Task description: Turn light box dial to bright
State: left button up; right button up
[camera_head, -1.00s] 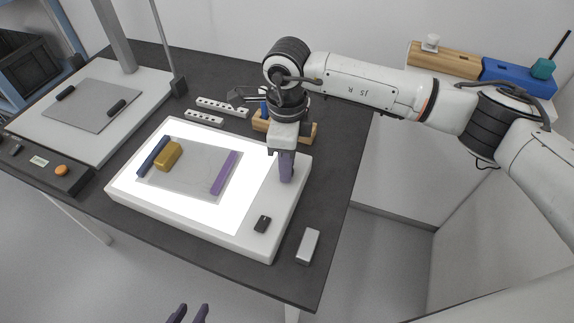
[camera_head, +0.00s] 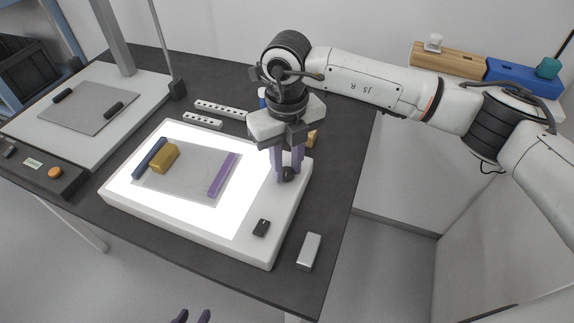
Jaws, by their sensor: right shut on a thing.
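The white light box (camera_head: 255,250) lies on the dark table with its panel glowing white. Its black dial (camera_head: 289,174) is on the right-hand rim, towards the back. My right gripper (camera_head: 287,172) points down over that rim, with its purple fingers shut on the dial, partly hiding it.
A clear sheet with a blue bar (camera_head: 150,157), a yellow block (camera_head: 164,158) and a purple bar (camera_head: 222,175) lies on the panel. A silver block (camera_head: 309,251) lies on the table at right.

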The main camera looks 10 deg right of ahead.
aim_at(287, 172)
jog(key=shift+m, duration=1.1)
jog(key=o, duration=1)
jog(key=shift+o, duration=0.2)
jog(key=shift+r, duration=0.15)
notch_tip(287, 172, up, 10)
jog(key=shift+b, duration=0.3)
